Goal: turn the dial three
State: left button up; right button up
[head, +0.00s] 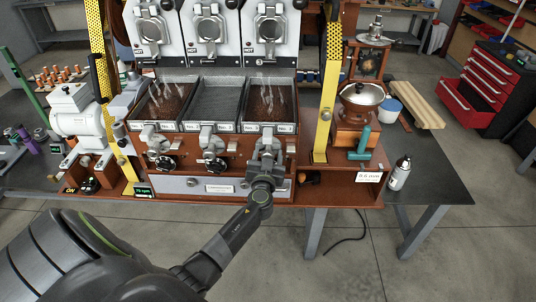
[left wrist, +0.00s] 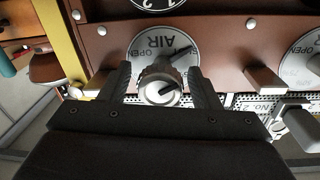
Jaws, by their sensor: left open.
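Dial three is the rightmost in the row on the roaster front; in the head view my left gripper (head: 267,158) covers it. In the left wrist view its ribbed metal knob (left wrist: 160,84), with a dark pointer mark, sits on a round grey plate lettered AIR (left wrist: 178,45), seen upside down. The open fingers of my left gripper (left wrist: 163,82) stand either side of the knob, with a gap apparent on each side; contact is not clear. The other two dials, left (head: 165,163) and middle (head: 214,165), are free. My right gripper is not in view.
Trays of beans (head: 166,102) and an empty middle tray (head: 214,102) sit above the dials. A yellow perforated post (head: 329,95) rises right of the gripper. A grinder (head: 358,102) with a teal handle and a spray bottle (head: 399,173) stand farther right.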

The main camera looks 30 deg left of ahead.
pick_arm(q)
jog(key=c, duration=1)
